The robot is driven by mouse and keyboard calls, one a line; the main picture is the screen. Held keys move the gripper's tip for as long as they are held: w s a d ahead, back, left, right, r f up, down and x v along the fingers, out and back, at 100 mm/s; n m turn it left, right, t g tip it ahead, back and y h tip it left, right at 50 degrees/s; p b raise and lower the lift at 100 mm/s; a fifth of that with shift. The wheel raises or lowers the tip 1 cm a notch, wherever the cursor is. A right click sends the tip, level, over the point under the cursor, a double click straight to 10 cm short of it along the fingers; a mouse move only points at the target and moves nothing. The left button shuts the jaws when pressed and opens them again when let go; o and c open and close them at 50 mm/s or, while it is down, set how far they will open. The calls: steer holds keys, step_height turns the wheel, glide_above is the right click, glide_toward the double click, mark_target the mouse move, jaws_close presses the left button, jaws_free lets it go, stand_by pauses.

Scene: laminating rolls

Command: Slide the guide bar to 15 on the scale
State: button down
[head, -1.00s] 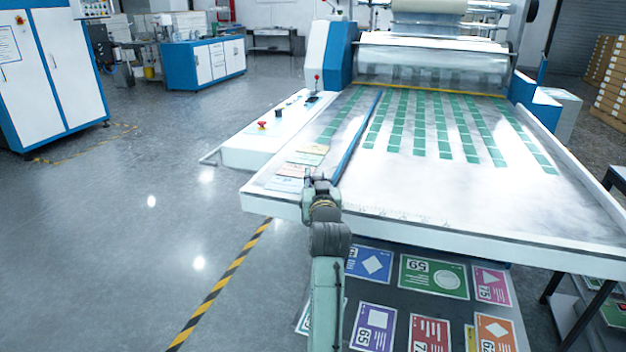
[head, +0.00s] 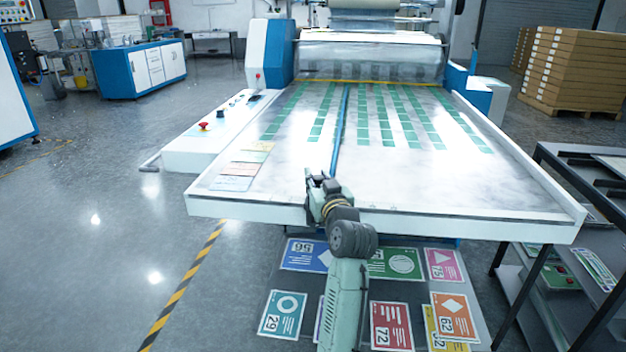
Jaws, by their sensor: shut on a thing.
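The guide bar (head: 340,128) is a long, thin blue bar on the pale feed table (head: 450,185) of the laminating machine. It runs from near the rollers to the front of the table, with green rectangles on both sides. My gripper (head: 322,180) is at the bar's near end, above the table's front edge, and is shut on the bar. The gripper body partly hides the grip. The scale along the front of the table is too faint to read, and part of it lies behind my gripper.
A side panel (head: 205,145) carries a red button. More cards (head: 391,325) lie on a lower shelf. A dark rack (head: 590,195) stands at right. The table right of the bar is free of raised objects.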

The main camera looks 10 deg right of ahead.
steer(key=c, duration=1.3)
jaws_free()
steer(key=shift+s, duration=0.15)
steer(key=s, duration=0.8)
steer(key=s+d, duration=0.1)
steer(key=s, duration=0.2)
steer(key=shift+s, duration=0.4)
